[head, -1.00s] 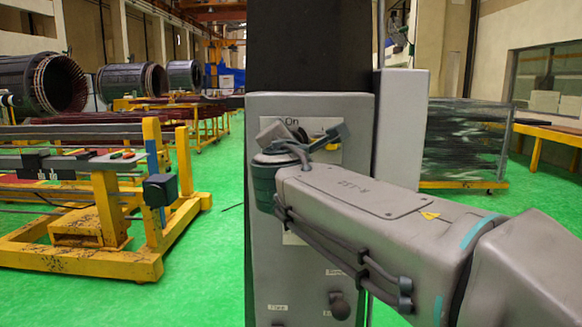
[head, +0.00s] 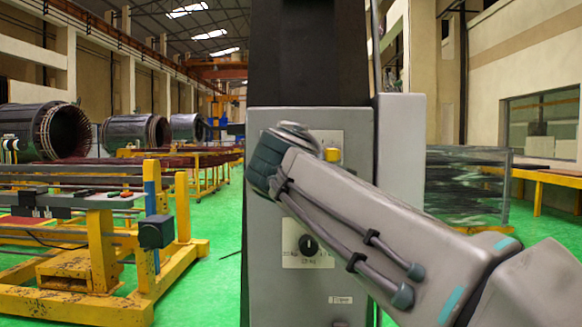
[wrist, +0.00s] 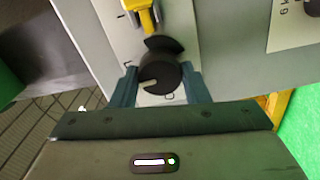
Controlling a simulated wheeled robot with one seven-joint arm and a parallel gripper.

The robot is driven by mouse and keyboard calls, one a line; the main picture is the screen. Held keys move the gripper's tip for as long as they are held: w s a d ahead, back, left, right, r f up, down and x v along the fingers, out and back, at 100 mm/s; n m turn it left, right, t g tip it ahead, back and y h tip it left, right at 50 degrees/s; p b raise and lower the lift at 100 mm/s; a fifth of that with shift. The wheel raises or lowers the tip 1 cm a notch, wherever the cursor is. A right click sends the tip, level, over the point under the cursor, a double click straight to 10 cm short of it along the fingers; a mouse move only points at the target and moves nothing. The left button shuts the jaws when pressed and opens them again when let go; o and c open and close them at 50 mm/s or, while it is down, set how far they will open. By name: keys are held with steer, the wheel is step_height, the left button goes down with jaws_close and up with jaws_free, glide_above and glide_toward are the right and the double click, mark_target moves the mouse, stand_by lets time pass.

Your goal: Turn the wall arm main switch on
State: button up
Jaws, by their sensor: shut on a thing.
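The grey control panel (head: 355,262) of the wall arm stands in the middle of the head view. In the wrist view, a round black switch knob (wrist: 158,80) with a pale pointer notch sits on its light plate. My gripper (wrist: 160,88) is shut on this knob, one finger on each side. A yellow part (wrist: 146,16) juts out just above the knob; a yellow piece (head: 332,155) also shows on the panel in the head view. There, my own arm hides the gripper and the knob.
A lower black dial (head: 308,245) is on the same panel. A grey box (head: 400,150) stands beside the dark column (head: 308,50). A yellow-framed workbench (head: 100,250) is at left, with large stators (head: 55,130) behind. Green floor is clear between the bench and the panel.

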steer(key=shift+m, duration=0.4)
steer(key=o, duration=1)
steer(key=shift+c, duration=0.2)
